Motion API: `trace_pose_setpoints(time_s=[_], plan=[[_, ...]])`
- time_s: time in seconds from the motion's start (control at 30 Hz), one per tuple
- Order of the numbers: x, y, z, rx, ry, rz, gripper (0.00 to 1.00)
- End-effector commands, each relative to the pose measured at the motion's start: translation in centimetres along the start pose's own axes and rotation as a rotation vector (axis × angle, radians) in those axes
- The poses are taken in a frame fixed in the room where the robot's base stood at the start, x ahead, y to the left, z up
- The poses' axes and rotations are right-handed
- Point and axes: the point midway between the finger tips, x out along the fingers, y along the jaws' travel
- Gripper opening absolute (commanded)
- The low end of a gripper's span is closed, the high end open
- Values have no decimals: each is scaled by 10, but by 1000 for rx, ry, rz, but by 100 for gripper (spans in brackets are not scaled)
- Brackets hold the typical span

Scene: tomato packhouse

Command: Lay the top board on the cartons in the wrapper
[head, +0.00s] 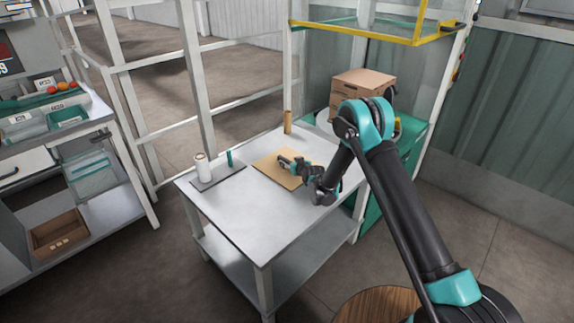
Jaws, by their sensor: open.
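The top board (265,165), a flat tan square, lies on the metal table (235,215). My gripper (283,163) is low over the board, its fingers pointing left; it is open. Whether the fingers touch the board or straddle an edge I cannot tell. My gripper and wrist hide the board's right part. The brown cartons (362,84) stand behind the table in the wrapper (368,35), which has a yellow frame bar and a green base. My arm hides the lower right of the cartons. No board shows on top of them.
A dark mat (217,178) at the table's left carries a white bottle-like item (201,168) and a green stick (229,158). A brown upright post (287,122) stands at the table's back corner. The yellow bar hangs above the cartons. The table's front is clear.

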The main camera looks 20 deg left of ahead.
Motion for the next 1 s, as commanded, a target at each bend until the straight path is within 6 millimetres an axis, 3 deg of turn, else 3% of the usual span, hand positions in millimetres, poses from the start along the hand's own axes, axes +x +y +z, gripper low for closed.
trace_pose_setpoints(time_s=[0.13,0.57,1.0], plan=[[0,0,0,0,0,0,54],[0,0,0,1,0,0,0],[0,0,0,1,-2,0,0]])
